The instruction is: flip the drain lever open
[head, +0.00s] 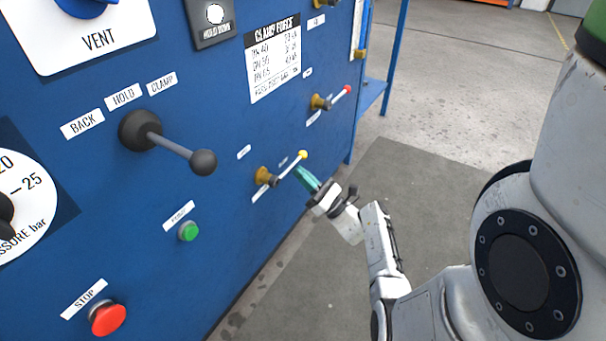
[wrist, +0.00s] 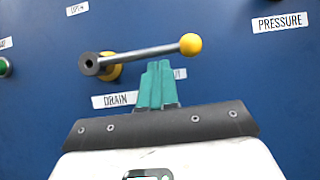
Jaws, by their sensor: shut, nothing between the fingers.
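The drain lever (wrist: 140,55) is a grey rod with a yellow ball at its right end and a brass body at its left. In the wrist view it points right and slightly up, above the label DRAIN (wrist: 115,99). It also shows in the head view (head: 290,166), on the lower part of the blue panel. My gripper (wrist: 157,70) has teal fingers, shut and empty, just below the rod in the wrist view. The fingertips lie close to the rod near the ball; I cannot tell if they touch. My gripper also shows in the head view (head: 304,175).
A red-tipped lever (head: 337,97) sits above on the blue panel (head: 210,275). A black-knobbed lever (head: 175,146), a green button (head: 188,231) and a red stop button (head: 108,318) are to the left. The floor at right is open beside a blue post (head: 395,55).

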